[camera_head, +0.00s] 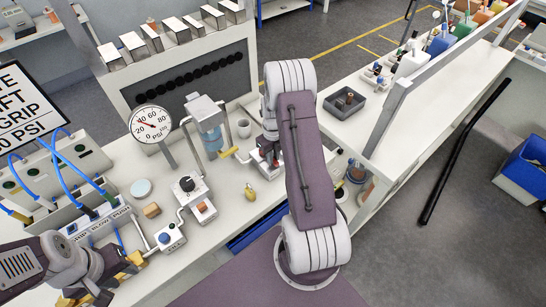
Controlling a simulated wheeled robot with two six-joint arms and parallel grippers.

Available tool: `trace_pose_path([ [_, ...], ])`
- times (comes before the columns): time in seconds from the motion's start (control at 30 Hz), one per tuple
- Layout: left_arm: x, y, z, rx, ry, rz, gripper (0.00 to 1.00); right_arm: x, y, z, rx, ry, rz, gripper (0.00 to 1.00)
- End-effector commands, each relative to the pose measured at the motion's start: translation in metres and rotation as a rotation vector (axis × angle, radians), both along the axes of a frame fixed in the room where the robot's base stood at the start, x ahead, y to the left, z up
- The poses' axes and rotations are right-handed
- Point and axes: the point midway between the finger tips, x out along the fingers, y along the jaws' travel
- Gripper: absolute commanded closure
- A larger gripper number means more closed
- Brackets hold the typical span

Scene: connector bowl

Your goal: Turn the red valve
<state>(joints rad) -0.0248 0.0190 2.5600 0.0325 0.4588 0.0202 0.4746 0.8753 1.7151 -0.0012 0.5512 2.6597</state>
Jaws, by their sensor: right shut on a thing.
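My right gripper (266,146) is at the right part of the bench, beside the near end of the pipework. It is shut, with a small red part (276,161) showing at its fingertips. This looks like the red valve, on a small pale block; my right arm hides most of it. How far the valve is turned cannot be seen. My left gripper (108,280) is at the lower left, near the front edge of the bench. Its yellow fingers look spread apart and empty, away from the valve.
A pressure gauge (151,124), a clear blue tank (212,137), a black knob box (187,186) and a blue-button box (170,237) stand on the bench. A small yellow object (250,192) is near the front edge. A grey tray (346,103) lies on the right table.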

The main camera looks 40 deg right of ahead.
Motion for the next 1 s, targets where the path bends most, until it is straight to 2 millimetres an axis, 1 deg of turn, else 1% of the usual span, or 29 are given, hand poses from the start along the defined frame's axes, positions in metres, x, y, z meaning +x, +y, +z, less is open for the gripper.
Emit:
trace_pose_path([
  [0.27,0.000,0.000,0.000,0.000,0.000,0.000,0.64,0.000,0.000,0.000,0.001,-0.001,-0.006,1.00],
  [0.3,0.000,0.000,0.000,0.000,0.000,0.000,0.64,0.000,0.000,0.000,0.001,-0.001,-0.006,0.75],
  [0.33,0.000,0.000,0.000,0.000,0.000,0.000,0.64,0.000,0.000,0.000,0.001,-0.001,-0.005,0.67],
  [0.37,0.000,0.000,0.000,0.000,0.000,0.000,0.64,0.000,0.000,0.000,0.001,-0.001,-0.005,0.62],
  [0.63,0.000,0.000,0.000,0.000,0.000,0.000,0.64,0.000,0.000,0.000,0.001,-0.001,-0.003,0.62],
  [0.7,0.000,0.000,-0.002,0.000,0.000,0.000,0.64,0.001,0.000,0.004,-0.001,-0.003,-0.003,0.62],
  [0.77,0.000,0.000,-0.004,0.000,0.000,0.000,0.64,0.001,0.000,0.011,-0.001,-0.004,-0.003,0.62],
  [1.0,0.000,0.000,-0.015,0.000,0.000,0.000,0.64,0.001,0.000,0.064,-0.002,-0.005,-0.003,0.62],
])
